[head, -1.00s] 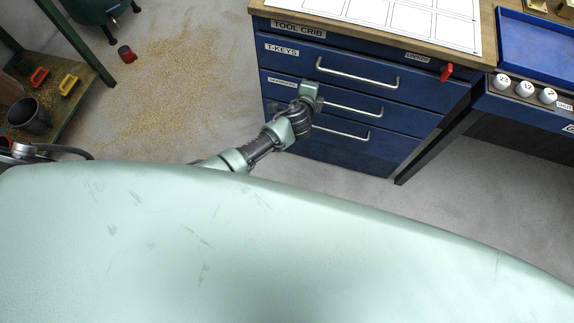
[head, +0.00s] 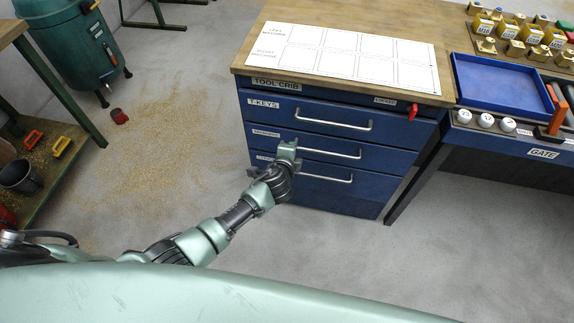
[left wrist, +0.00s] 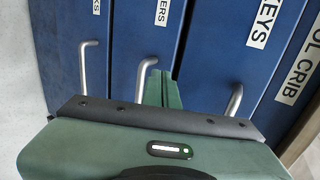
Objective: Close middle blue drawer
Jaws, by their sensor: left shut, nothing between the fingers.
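The blue drawer cabinet has three stacked drawers with metal bar handles. The middle blue drawer (head: 382,160) looks about flush with its neighbours in the head view; a small gap cannot be ruled out. It also shows in the left wrist view (left wrist: 145,45), with its label ending in "ERS". My left gripper (head: 288,150) is shut and empty, at the left end of the middle handle (head: 332,151). In the left wrist view its fingers (left wrist: 162,88) point at the middle drawer's front, beside the handle; contact cannot be told. My right gripper is not in view.
The T-KEYS drawer (head: 390,128) is above and a lower drawer (head: 365,195) below. A red lock tag (head: 413,112) hangs at the upper right. A workbench with a blue tray (head: 500,82) stands right. Floor is clear before the cabinet.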

